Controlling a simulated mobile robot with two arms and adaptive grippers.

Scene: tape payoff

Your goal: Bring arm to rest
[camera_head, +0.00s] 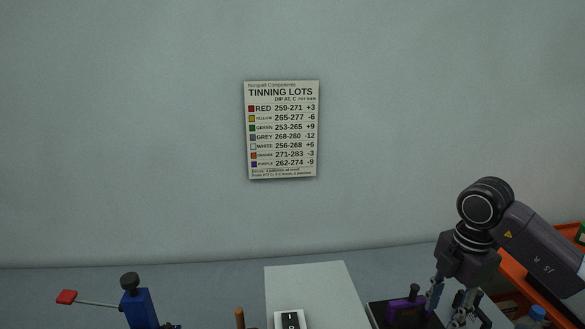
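My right gripper (450,305) comes in from the right and points down at the lower right. Its two fingers stand apart with a gap between them, and I see nothing held there. The lower parts of the fingers are close to the bottom edge of the picture. A purple block with a dark knob (406,308) stands just left of the fingers, in or over a dark tray (378,314). I cannot tell whether the near finger touches it. My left gripper is not in view.
An orange rack (549,258) stands right, behind my arm. A "TINNING LOTS" chart (282,130) hangs on the wall.

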